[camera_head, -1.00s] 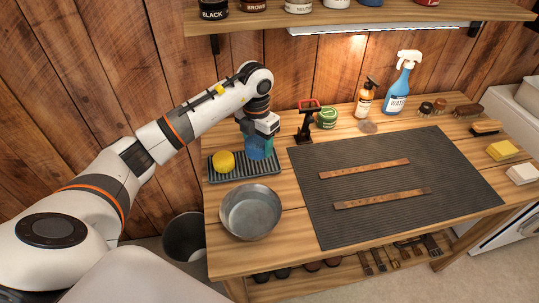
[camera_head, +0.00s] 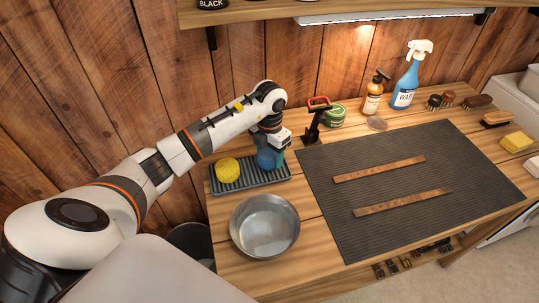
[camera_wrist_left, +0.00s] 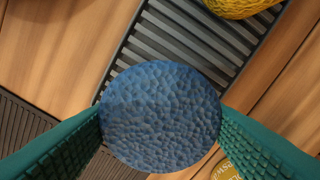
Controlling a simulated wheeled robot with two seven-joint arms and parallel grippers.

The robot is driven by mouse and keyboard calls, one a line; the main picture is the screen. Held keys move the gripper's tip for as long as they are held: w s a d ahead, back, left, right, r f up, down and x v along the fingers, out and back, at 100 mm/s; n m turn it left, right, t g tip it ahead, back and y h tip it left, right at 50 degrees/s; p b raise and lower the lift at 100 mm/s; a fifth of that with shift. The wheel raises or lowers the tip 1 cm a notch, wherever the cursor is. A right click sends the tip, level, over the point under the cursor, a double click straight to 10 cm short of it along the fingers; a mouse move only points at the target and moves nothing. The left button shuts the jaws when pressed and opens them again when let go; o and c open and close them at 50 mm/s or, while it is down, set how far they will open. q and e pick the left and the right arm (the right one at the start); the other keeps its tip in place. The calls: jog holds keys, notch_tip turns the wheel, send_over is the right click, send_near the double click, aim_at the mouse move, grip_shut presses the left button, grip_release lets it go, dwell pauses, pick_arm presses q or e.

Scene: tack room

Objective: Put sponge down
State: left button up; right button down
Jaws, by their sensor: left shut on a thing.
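A round blue sponge (camera_wrist_left: 160,115) with a pitted surface sits between the two green fingers of my left gripper in the left wrist view. In the head view my left gripper (camera_head: 270,163) is shut on the blue sponge (camera_head: 264,158) over the right end of a dark ribbed tray (camera_head: 248,187). The tray (camera_wrist_left: 185,48) lies beyond the sponge in the wrist view. I cannot tell whether the sponge touches it. A yellow sponge (camera_head: 228,170) rests on the tray's left part, and its edge (camera_wrist_left: 240,5) shows in the wrist view. My right gripper is not in view.
A metal bowl (camera_head: 265,226) stands just in front of the tray. A red-topped black stand (camera_head: 316,121) and a green tin (camera_head: 336,115) are to its right. A dark mat (camera_head: 400,220) with two leather straps fills the middle. Bottles stand behind it.

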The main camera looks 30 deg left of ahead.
aim_at(270, 152)
pick_arm(q)
jog(key=shift+f, duration=0.9)
jog(key=o, duration=0.9)
jog(key=shift+o, duration=0.2)
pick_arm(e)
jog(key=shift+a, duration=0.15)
pick_arm(q)
notch_tip(270, 152, up, 11)
jog(key=shift+r+b, duration=0.2)
jog(key=shift+b, duration=1)
jog(key=shift+r, duration=0.45)
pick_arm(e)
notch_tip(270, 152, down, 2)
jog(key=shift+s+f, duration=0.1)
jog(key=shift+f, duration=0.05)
